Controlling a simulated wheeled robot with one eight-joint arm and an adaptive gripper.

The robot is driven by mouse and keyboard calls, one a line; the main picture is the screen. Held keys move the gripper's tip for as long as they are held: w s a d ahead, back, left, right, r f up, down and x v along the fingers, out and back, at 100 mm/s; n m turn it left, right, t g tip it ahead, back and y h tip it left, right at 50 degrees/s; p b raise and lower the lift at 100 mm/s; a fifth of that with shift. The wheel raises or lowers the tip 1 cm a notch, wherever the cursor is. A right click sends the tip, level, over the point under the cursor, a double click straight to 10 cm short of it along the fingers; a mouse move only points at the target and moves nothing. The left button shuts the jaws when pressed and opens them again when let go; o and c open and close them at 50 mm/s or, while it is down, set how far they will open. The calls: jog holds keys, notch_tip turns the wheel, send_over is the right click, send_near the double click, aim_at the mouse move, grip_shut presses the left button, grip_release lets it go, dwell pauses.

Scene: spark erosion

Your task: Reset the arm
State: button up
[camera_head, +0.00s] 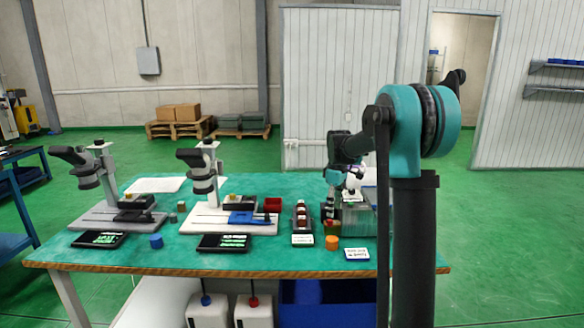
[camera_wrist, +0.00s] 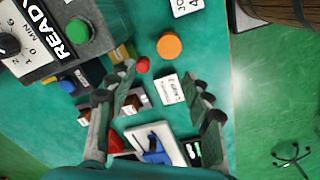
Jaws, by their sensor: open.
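My arm reaches from the right of the head view out over the green-topped table (camera_head: 140,249). My gripper (camera_wrist: 165,85) shows in the wrist view with its two fingers spread apart and nothing between them. It hangs above the table, over a white label card (camera_wrist: 170,89). In the head view my gripper (camera_head: 350,182) is small, above the right part of the table near a grey box-shaped device (camera_head: 358,222). The fingertips are hard to make out there.
Two microscope-like stands (camera_head: 97,180) (camera_head: 205,175) occupy the left and middle. An orange disc (camera_head: 332,243), a blue cylinder (camera_head: 156,241) and a red bin (camera_head: 272,205) are on the table. In the wrist view, a device with a green button (camera_wrist: 77,32) is close at the upper left.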

jog(key=s+d+f+m+t, duration=0.1)
jog(key=s+f+m, duration=0.2)
jog(key=s, duration=0.8)
jog(key=s+d+f+m+t, duration=0.1)
jog(key=s+f+m, duration=0.3)
jog(key=s, duration=0.7)
jog(key=s+d+f+m+t, duration=0.1)
jog(key=s+f+m, duration=0.3)
jog(key=s, duration=0.7)
jog(key=shift+s+d+f+t, duration=0.25)
jog(key=shift+s+f+t, duration=0.15)
jog(key=shift+f, duration=0.25)
